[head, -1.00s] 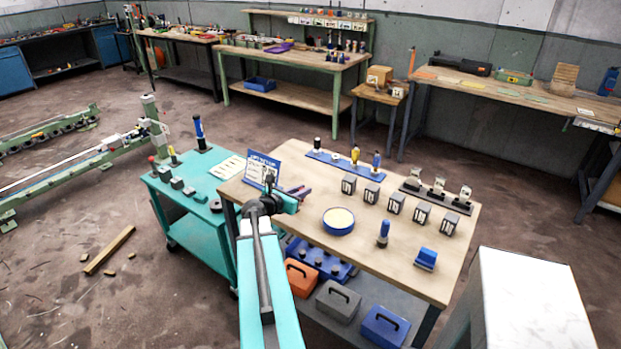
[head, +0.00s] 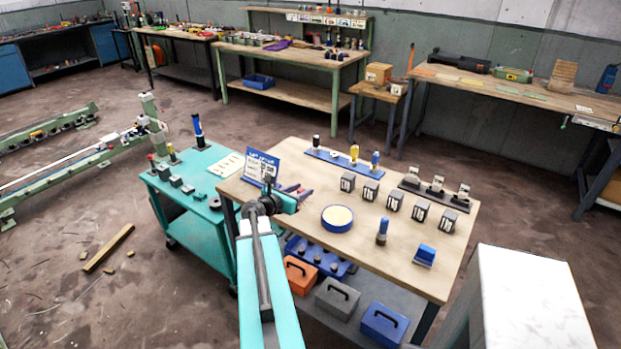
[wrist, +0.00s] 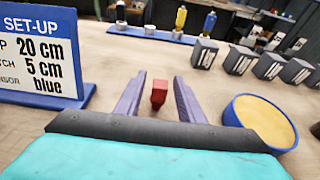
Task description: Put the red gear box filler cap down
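A blue and white set-up sign (wrist: 40,50) stands close on the left. A round blue dish (wrist: 236,112) with a tan filling is close on the right. Several dark blocks (wrist: 240,60) and a blue rack (wrist: 150,33) stand farther back. Bare wood lies around the cap.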

